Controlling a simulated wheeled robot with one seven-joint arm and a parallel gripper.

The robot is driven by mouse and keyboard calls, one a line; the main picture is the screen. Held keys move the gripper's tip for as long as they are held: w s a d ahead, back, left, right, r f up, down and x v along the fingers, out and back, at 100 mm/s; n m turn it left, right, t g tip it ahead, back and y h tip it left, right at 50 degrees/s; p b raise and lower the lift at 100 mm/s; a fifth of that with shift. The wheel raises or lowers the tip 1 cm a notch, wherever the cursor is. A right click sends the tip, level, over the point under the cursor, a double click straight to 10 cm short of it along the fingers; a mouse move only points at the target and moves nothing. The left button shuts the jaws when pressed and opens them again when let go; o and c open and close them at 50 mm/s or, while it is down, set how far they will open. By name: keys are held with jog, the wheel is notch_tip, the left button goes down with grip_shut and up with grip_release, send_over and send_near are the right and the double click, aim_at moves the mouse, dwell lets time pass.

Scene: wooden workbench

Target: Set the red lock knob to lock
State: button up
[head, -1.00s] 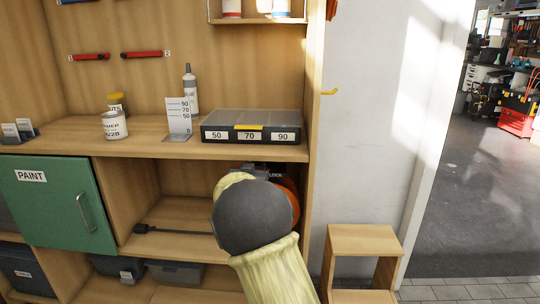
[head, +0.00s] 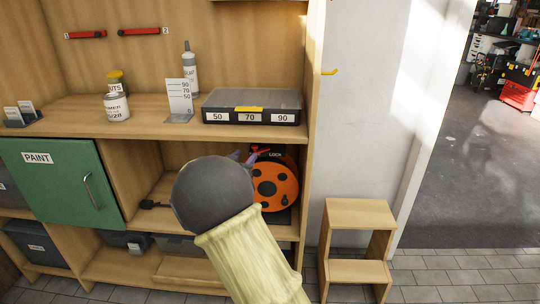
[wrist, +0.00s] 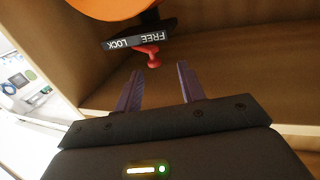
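The red lock knob (wrist: 148,52) sits just below a black label plate (wrist: 140,34) reading FREE and LOCK, upside down in the wrist view. It also shows in the head view (head: 262,150), above the orange reel (head: 275,187) in the open shelf bay. My gripper (wrist: 160,67) is open and empty, with its two purple fingers apart. The knob is just beyond the fingertips, nearer the left one, and no contact shows. In the head view my gripper (head: 246,157) is partly hidden behind my dark wrist. I cannot tell the knob's exact setting.
The shelf board (head: 160,131) and a black case (head: 252,107) are close above the reel. The cabinet's side panel (head: 311,150) bounds the bay on the right. A green PAINT door (head: 60,190) is at left. A wooden step stool (head: 360,215) stands to the right.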

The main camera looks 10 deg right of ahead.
jog(key=p+v, duration=0.2)
jog(key=v, duration=0.8)
notch_tip(320, 180, up, 8)
jog(key=s+d+n+g+y+p, duration=0.25)
jog(key=y+p, duration=0.45)
jog(key=p, duration=0.5)
jog(key=s+d+r+n+g+y+p, duration=0.1)
jog(key=s+d+r+n+g+p, duration=0.1)
jog(key=s+p, duration=0.4)
jog(key=s+d+r+n+g+y+p, duration=0.2)
jog(key=s+r+g+p, duration=0.3)
jog(key=s, duration=0.5)
jog(key=shift+d+r+y+p, duration=0.2)
jog(key=shift+y+p, duration=0.1)
jog(key=shift+p, duration=0.95)
jog(key=s+d+g, duration=0.1)
jog(key=s, duration=0.1)
jog(key=s+d+g, duration=0.1)
jog(key=s, duration=0.2)
jog(key=s+f+g, duration=0.1)
jog(key=s, duration=0.2)
jog(key=shift+d, duration=0.4)
